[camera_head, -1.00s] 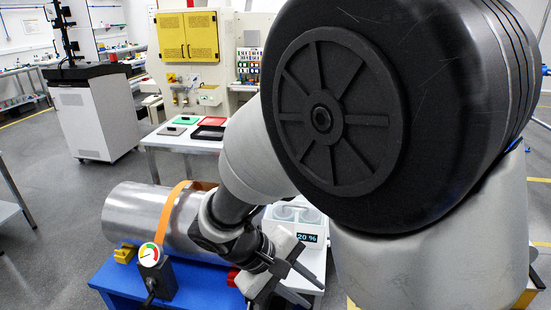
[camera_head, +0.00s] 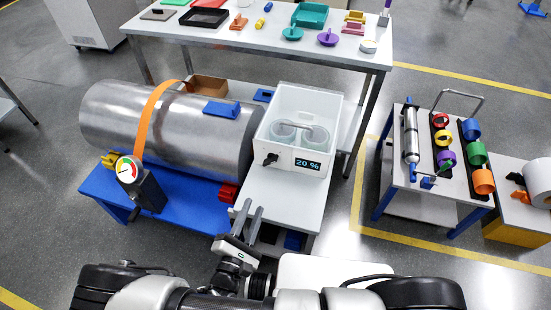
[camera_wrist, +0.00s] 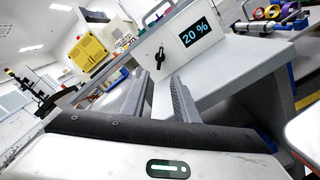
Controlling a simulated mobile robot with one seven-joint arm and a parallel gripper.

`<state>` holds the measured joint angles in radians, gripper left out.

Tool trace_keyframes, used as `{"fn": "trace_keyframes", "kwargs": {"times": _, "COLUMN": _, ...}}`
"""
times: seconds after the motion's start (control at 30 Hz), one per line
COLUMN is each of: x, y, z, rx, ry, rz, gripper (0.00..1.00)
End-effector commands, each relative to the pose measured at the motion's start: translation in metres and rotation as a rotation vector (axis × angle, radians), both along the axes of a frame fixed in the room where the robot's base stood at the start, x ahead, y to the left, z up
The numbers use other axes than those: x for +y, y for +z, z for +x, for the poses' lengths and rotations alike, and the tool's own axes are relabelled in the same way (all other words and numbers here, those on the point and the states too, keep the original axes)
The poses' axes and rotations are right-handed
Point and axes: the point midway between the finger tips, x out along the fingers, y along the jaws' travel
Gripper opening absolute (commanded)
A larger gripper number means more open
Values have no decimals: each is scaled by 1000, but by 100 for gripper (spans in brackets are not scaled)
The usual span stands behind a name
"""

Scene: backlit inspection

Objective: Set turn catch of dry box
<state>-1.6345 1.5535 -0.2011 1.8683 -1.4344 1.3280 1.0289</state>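The dry box (camera_head: 317,110) is a white box standing on a white bench, with a "20 %" display on its front. Two pale round items with a bar show inside it; I cannot tell whether a clear cover lies over them. The turn catch (camera_head: 270,159) is a small black knob on the front, left of the display. In the wrist view the catch (camera_wrist: 160,57) shows upright, just beyond and between the fingertips. My gripper (camera_head: 251,210) is open and empty, in front of and below the catch, apart from it. It also shows in the wrist view (camera_wrist: 160,77).
A large metal cylinder (camera_head: 195,125) with an orange strap lies on a blue stand left of the box. A gauge (camera_head: 129,170) stands before it. A table (camera_head: 345,50) with trays and small parts is behind. A cart (camera_head: 420,185) with coloured rings stands right, across open floor.

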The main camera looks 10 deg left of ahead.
Motion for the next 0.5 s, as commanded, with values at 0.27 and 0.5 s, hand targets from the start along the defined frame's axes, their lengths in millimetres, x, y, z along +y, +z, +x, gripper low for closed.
{"fn": "trace_keyframes", "kwargs": {"times": 0.27, "x": -8, "y": 1, "z": 46, "rx": -1, "ry": -6, "rz": 1, "gripper": 27}}
{"fn": "trace_keyframes", "kwargs": {"times": 0.5, "x": -16, "y": 1, "z": 98, "rx": -1, "ry": -8, "rz": 0, "gripper": 27}}
